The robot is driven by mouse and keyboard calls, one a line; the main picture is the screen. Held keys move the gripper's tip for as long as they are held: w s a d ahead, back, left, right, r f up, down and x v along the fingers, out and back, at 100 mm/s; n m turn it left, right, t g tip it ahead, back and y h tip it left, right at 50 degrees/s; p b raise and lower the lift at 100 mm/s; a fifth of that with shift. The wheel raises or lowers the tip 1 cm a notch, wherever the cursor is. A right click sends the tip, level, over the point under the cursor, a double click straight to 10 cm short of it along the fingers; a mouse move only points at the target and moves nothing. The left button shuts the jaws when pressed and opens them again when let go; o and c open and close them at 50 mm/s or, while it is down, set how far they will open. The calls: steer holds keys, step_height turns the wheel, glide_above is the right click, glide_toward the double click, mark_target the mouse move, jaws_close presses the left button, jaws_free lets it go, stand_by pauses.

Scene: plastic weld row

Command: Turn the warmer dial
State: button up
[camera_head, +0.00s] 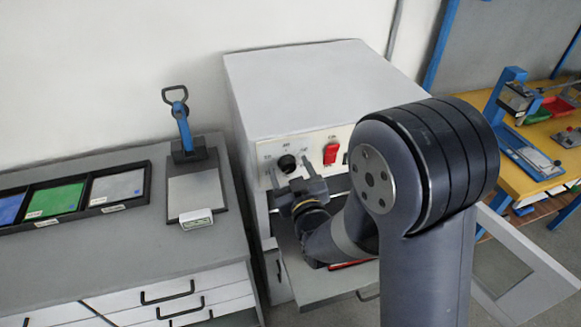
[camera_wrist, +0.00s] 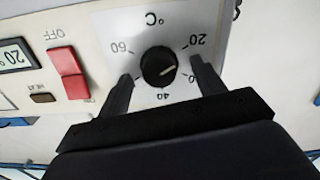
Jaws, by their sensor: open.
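The warmer dial (camera_head: 287,163) is a round black knob on the front panel of a white box-shaped warmer (camera_head: 305,85). In the wrist view the dial (camera_wrist: 158,67) shows a pale pointer line, with 20, 40 and 60 marked around it under a °C sign; the picture is upside down. My gripper (camera_head: 290,172) is in front of the panel. In the wrist view my gripper (camera_wrist: 163,78) is open, with one finger on each side of the dial's lower part. A gap shows between each finger and the knob. Whether the fingertips reach the panel is unclear.
A red switch (camera_head: 331,153) sits right of the dial; in the wrist view the red switch (camera_wrist: 69,73) is beside an OFF label and a small display (camera_wrist: 14,55). A grey bench (camera_head: 120,245) with a lever press (camera_head: 183,125) stands left. An open white door (camera_head: 530,270) is at right.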

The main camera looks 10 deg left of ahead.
steer(key=shift+c, duration=0.5)
steer(key=shift+a, duration=0.1)
steer(key=c, duration=0.9)
